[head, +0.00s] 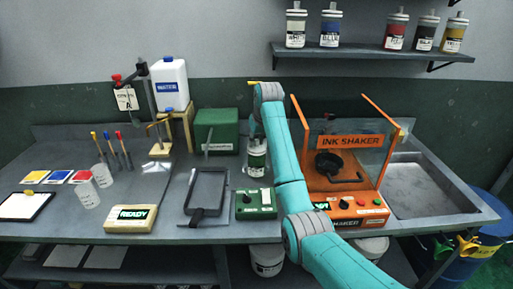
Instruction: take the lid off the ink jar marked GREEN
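An ink jar (257,158) with a white label and a dark green band stands on the bench, just left of my teal arm. Its label is too small to read for certain. My gripper (256,137) is a small dark shape directly above the jar, at or very near its top. The gripper hides the jar's top, so I cannot tell whether the lid is on, whether they touch, or whether the fingers are open or shut.
Several capped jars stand on the wall shelf (375,52). The green box (216,131) is behind left of the jar, the green control box (255,204) in front, the orange ink shaker (347,205) to the right. A dark tray (206,190) lies left; the sink (428,190) is far right.

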